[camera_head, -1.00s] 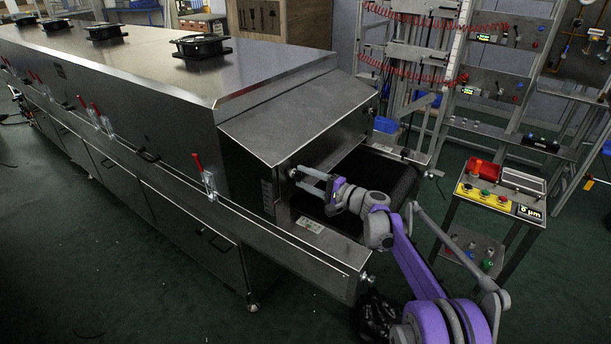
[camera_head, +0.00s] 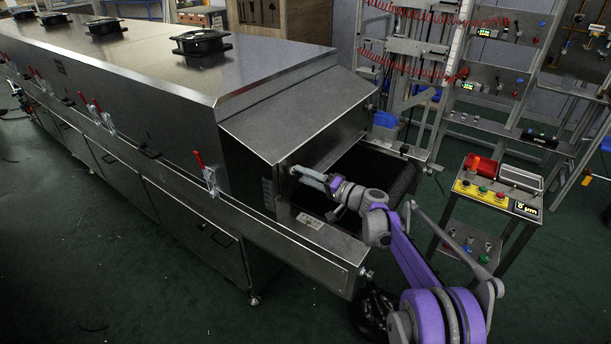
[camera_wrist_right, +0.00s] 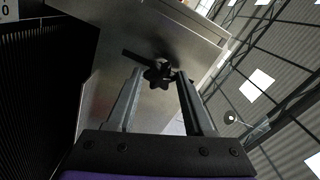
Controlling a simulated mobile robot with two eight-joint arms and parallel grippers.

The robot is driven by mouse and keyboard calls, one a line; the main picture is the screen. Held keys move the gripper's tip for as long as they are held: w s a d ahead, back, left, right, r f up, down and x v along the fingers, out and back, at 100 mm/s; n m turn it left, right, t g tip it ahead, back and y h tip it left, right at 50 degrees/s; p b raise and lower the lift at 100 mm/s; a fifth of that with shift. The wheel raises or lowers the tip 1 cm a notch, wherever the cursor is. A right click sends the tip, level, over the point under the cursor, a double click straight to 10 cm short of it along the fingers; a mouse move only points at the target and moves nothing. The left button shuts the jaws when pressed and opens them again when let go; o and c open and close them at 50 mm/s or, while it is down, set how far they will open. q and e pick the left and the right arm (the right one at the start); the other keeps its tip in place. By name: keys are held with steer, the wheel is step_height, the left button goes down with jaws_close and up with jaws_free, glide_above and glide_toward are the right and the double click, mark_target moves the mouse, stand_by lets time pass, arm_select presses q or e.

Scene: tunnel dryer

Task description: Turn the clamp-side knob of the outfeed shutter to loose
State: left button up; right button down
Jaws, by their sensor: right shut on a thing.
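The dryer's outfeed end (camera_head: 330,150) is a steel hood over a dark belt opening. In the right wrist view a black star-shaped knob (camera_wrist_right: 158,76) sits on a bare metal panel (camera_wrist_right: 105,85), beside a dark slot or bar. My right gripper (camera_wrist_right: 159,73) is shut on this knob, one finger on each side. In the head view my right gripper (camera_head: 297,171) reaches the near side of the outfeed end, and its fingers hide the knob. My left gripper is not in view.
A dark conveyor belt (camera_head: 388,170) comes out under the hood beside my right arm. A small control stand (camera_head: 485,192) with coloured buttons stands to the right. Red-handled toggle clamps (camera_head: 205,172) line the dryer's side.

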stand_by(0.3)
steer(key=shift+c, duration=1.4)
jaws_free()
steer(key=shift+d, duration=0.1)
steer(key=v, duration=1)
steer(key=shift+s+d+b, duration=0.25)
steer(key=shift+b, duration=0.1)
